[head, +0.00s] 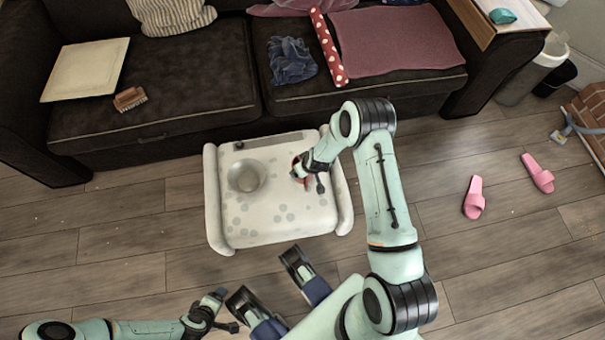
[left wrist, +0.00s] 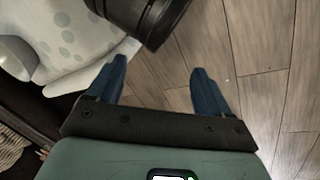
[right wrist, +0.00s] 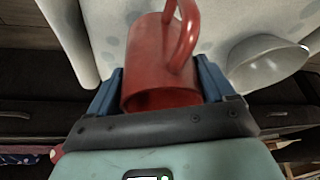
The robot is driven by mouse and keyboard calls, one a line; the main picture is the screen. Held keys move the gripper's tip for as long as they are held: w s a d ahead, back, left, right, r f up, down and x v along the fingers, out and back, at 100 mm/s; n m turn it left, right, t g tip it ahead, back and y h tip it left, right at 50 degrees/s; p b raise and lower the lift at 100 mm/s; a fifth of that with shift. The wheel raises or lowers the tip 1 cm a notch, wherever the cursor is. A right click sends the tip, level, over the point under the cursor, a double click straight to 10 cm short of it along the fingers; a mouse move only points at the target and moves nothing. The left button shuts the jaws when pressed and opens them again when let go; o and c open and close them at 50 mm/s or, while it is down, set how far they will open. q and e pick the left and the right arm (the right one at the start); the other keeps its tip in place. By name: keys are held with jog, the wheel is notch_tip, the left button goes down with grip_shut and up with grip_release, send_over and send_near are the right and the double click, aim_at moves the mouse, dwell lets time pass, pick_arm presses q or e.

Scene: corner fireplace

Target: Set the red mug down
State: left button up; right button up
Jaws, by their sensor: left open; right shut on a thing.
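The red mug (right wrist: 155,60) is between the fingers of my right gripper (right wrist: 160,78), which is shut on it. In the right wrist view its handle is toward the top of the picture and its open rim faces the gripper's palm. In the head view the mug (head: 307,181) is mostly hidden by the gripper, over the right part of a white, grey-spotted low table (head: 270,225). I cannot tell whether its base touches the tabletop. My left gripper (head: 221,294) is open and empty, in front of the table; its spread blue fingers show in the left wrist view (left wrist: 160,80).
A grey bowl (head: 247,177) stands on the left half of the table, which has raised side rims. The front part of the tabletop is bare. A dark sofa (head: 160,80) is close behind. Pink slippers (head: 474,198) lie on the floor to the right.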

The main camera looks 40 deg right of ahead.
notch_tip(320, 180, down, 5)
jog(key=shift+r+b, duration=0.2)
jog(key=shift+b, duration=0.45)
pick_arm(q)
jog(key=shift+w+a+f+t, duration=0.15)
jog(key=shift+w+a+f, duration=0.2)
jog(key=shift+w, duration=0.2)
jog(key=shift+w+a+f+t, duration=0.15)
jog(key=shift+w+a+f, duration=0.15)
jog(key=shift+w, duration=0.2)
pick_arm(e)
jog(key=shift+r, duration=0.1)
pick_arm(q)
jog(key=shift+d, duration=0.1)
